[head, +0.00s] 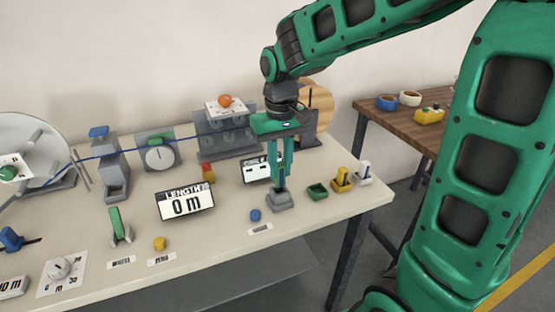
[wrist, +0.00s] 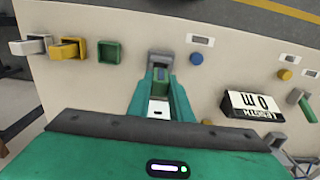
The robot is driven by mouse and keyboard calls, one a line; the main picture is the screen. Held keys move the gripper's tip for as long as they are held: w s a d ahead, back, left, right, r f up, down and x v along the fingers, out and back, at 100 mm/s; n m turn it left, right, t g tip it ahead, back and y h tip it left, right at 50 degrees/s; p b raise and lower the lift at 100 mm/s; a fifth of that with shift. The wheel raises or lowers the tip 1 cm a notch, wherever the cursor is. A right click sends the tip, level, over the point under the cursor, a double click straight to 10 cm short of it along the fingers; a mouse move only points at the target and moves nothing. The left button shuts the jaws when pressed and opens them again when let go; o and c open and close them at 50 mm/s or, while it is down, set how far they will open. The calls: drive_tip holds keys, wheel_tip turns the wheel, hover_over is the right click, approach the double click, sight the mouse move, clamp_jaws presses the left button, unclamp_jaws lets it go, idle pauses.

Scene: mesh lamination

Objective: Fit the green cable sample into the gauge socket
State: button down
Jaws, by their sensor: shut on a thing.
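My gripper (head: 280,180) points straight down at the front right of the bench. It is shut on the green cable sample, whose small green end (wrist: 161,75) shows between the fingers in the wrist view. In the head view the fingers hide the sample. The grey gauge socket (head: 280,203) stands directly below the fingertips, and it also shows just beyond them in the wrist view (wrist: 160,57). I cannot tell whether the sample's lower end is inside the socket or just above it.
An empty green holder (head: 317,191), a yellow holder (head: 342,181) and a white holder (head: 364,174) stand right of the socket. A blue button (head: 255,215) lies to its left. A display reading 0 m (head: 186,203) stands farther left. The bench's front edge is close.

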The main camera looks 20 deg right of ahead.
sight(280, 185)
drive_tip(key=shift+f, duration=0.4)
drive_tip(key=shift+f, duration=1.8)
idle(1.4)
drive_tip(key=c, duration=1.5)
unclamp_jaws()
drive_tip(key=shift+r, duration=0.1)
wheel_tip(280, 185, up, 11)
drive_tip(key=shift+f, duration=0.2)
drive_tip(key=shift+d, duration=0.1)
